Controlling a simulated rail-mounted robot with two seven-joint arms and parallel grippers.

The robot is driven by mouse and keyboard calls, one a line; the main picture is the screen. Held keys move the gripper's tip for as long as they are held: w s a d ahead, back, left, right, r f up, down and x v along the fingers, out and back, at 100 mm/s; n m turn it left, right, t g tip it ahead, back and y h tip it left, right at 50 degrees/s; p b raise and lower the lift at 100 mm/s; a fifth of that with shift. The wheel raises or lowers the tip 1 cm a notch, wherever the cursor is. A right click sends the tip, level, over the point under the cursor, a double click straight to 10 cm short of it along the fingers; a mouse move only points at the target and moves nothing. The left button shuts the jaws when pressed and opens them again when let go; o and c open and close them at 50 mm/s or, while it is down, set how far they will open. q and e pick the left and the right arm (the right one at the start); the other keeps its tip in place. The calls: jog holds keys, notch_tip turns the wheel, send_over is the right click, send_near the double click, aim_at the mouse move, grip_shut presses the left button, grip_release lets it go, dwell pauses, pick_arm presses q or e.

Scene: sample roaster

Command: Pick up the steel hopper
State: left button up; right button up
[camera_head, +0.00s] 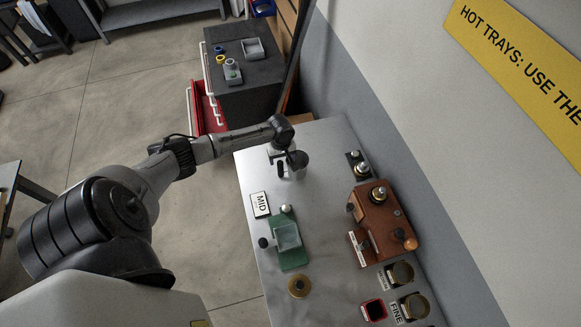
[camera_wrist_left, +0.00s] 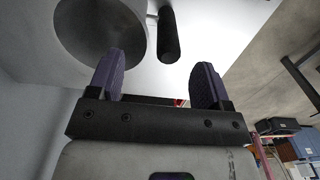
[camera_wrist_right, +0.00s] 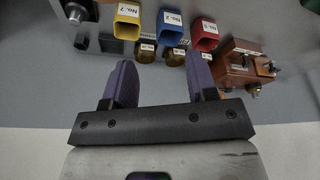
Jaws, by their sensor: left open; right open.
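A round grey steel vessel (camera_wrist_left: 100,28), which looks like the steel hopper, fills the upper left of the left wrist view. A black cylindrical handle (camera_wrist_left: 168,36) stands beside it on the right. My left gripper (camera_wrist_left: 158,80) is open; nothing shows clasped between its fingers, and the handle appears beyond the gap between them. In the head view my left gripper (camera_head: 290,166) is over the far end of the steel bench and hides much of what is there. My right gripper (camera_wrist_right: 160,80) is open and empty in the right wrist view; it does not show in the head view.
Yellow (camera_wrist_right: 127,18), blue (camera_wrist_right: 173,28) and red (camera_wrist_right: 205,33) square containers show beyond my right gripper. A wall borders the bench's right.

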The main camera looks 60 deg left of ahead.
aim_at(282, 166)
pick_arm(q)
jog(key=shift+s+d+f, duration=0.1)
jog(key=shift+f, duration=1.4)
jog(key=shift+d+f, duration=0.1)
jog(key=shift+f, duration=1.35)
jog(key=c, duration=0.9)
jog(key=shift+r, duration=0.2)
